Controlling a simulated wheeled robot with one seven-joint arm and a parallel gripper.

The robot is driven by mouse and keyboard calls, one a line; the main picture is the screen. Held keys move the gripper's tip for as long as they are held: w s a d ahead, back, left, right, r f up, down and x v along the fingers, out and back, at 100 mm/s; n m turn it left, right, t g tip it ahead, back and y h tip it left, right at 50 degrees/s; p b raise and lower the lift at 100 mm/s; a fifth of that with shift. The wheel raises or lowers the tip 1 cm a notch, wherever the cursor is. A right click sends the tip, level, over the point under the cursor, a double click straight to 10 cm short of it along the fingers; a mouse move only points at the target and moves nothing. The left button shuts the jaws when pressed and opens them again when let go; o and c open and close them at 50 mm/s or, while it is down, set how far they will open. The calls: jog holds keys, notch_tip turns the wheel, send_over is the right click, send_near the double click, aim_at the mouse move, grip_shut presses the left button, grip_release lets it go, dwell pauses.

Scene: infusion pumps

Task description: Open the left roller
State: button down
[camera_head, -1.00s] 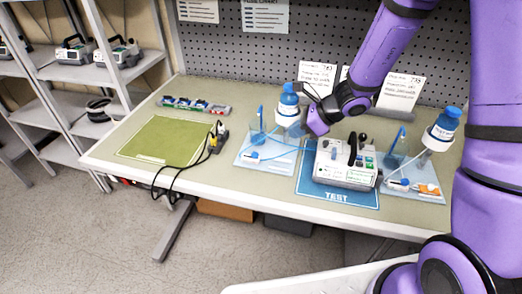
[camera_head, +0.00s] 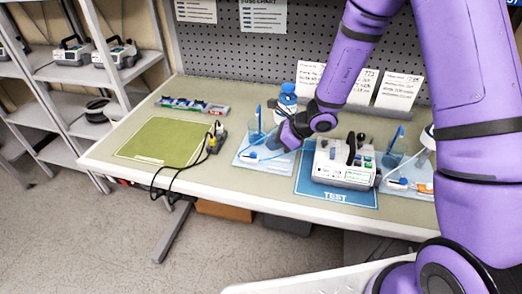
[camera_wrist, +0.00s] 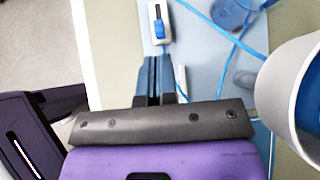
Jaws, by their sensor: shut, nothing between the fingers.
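The left roller clamp (camera_wrist: 158,22) is a small white body with a blue roller, lying on the pale blue left tray (camera_wrist: 205,50). It is at the top of the wrist view. In the head view the clamp (camera_head: 250,156) is small, near the tray's left side. My gripper (camera_wrist: 159,62) is shut with nothing between its dark fingers. Its tips appear just short of the clamp's near end in the wrist view; I cannot tell the height gap. In the head view my gripper (camera_head: 284,143) is low over the left tray, its fingertips hard to make out.
A white stand or cup (camera_wrist: 292,95) rises close to the right of my gripper. Blue tubing (camera_wrist: 225,35) crosses the tray. The pump (camera_head: 343,164) stands on the blue TEST mat (camera_head: 335,196) to the right. A green mat (camera_head: 160,142) lies clear at the left.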

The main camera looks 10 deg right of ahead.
aim_at(256, 153)
jog(key=shift+x, duration=2.75)
jog(key=shift+w+a, duration=0.35)
jog(key=shift+a, duration=0.45)
jog(key=shift+w+a, duration=0.35)
jog(key=shift+a, duration=0.5)
jog(key=shift+r, duration=0.1)
jog(key=v, duration=1.4)
